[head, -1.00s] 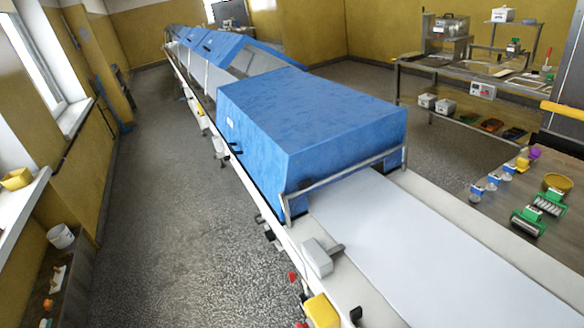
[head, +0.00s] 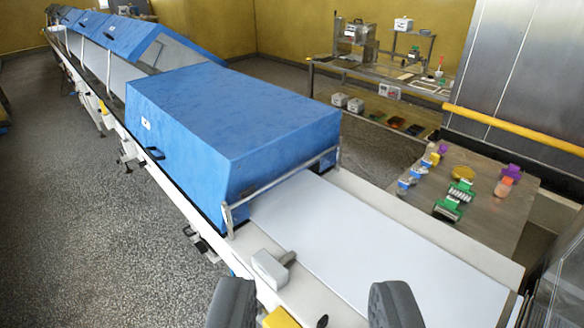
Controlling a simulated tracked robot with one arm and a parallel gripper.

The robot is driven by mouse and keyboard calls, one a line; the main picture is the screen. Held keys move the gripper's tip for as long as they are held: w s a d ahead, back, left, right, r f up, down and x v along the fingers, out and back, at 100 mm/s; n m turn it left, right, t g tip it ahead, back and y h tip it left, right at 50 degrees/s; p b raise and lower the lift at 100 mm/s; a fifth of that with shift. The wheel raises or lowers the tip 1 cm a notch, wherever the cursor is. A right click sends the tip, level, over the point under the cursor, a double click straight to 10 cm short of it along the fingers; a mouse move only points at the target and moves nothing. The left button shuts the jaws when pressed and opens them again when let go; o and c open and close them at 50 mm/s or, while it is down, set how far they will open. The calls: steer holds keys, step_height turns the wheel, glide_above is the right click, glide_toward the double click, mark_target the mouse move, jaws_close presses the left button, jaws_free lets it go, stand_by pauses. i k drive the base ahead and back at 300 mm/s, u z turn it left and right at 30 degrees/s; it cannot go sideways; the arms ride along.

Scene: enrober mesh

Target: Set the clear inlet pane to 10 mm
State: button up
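The blue hood (head: 230,120) stands over the white conveyor belt (head: 370,250). A thin metal frame (head: 285,180) crosses the belt at the hood's near, open end. The clear inlet pane cannot be made out for certain at this frame, and no gap height or scale can be read. My gripper (head: 312,303) shows at the bottom edge as two dark fingers set wide apart.
A grey box with a knob (head: 272,268) sits on the near rail, with a yellow block (head: 281,318) below it. A side table (head: 490,215) with coloured tools stands right of the belt. Grey floor (head: 70,180) is clear at left.

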mark_target(247, 193)
steer(key=u, duration=0.2)
steer(key=i, duration=1.1)
steer(key=z, duration=0.4)
